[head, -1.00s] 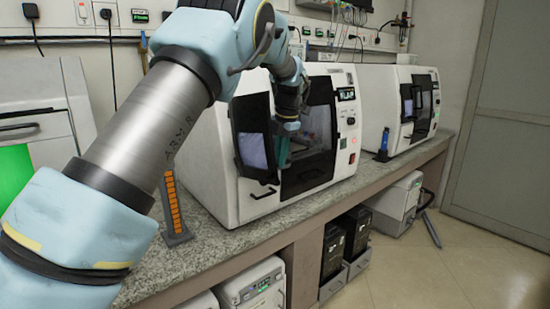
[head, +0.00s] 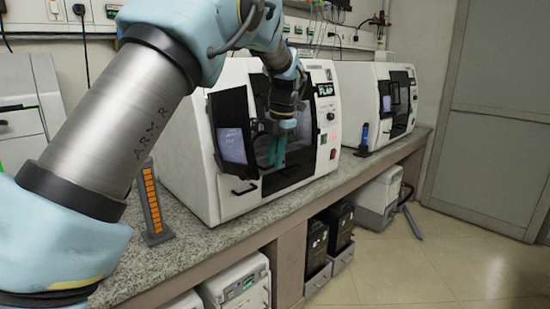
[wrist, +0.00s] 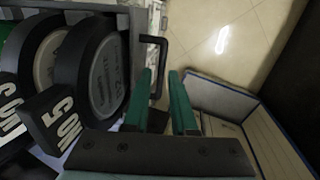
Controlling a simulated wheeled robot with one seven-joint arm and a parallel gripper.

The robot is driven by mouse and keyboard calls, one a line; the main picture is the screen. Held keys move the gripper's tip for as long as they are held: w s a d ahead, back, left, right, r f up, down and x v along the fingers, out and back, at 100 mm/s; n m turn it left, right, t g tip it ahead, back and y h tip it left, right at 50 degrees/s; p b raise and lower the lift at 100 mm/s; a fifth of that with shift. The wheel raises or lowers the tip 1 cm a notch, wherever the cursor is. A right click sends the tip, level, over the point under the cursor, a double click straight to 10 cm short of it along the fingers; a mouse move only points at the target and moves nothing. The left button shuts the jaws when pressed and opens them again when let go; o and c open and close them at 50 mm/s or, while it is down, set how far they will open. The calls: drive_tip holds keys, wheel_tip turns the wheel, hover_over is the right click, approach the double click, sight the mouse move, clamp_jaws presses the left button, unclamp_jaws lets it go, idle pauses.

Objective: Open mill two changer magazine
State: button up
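Two white mills stand on the bench: a near mill (head: 190,150) and a far mill (head: 355,100). I see no label telling which is two. The near mill's dark door (head: 232,140) stands swung out at the left of its opening. My gripper (head: 276,150) is at that opening, teal fingers pointing down. In the wrist view the fingers (wrist: 168,85) are apart with a narrow gap. A black bent handle (wrist: 168,50) is close to the left finger; I cannot tell if they touch. Round discs in dark holders (wrist: 105,75) sit left, one holder marked NO 5.
A pale panel with a dark blue edge (wrist: 270,135) is close on the right in the wrist view. An orange-marked stand (head: 152,205) and a blue-topped item (head: 364,140) are on the bench. Dark boxes (head: 316,240) stand below it. The floor (head: 430,265) at right is clear.

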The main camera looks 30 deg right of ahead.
wheel_tip(320, 180, up, 11)
drive_tip(key=s+b, duration=0.1)
drive_tip(key=s, duration=0.1)
drive_tip(key=shift+d+f+b, duration=0.2)
drive_tip(key=shift+b, duration=0.2)
drive_tip(key=shift+w, duration=0.1)
idle(0.3)
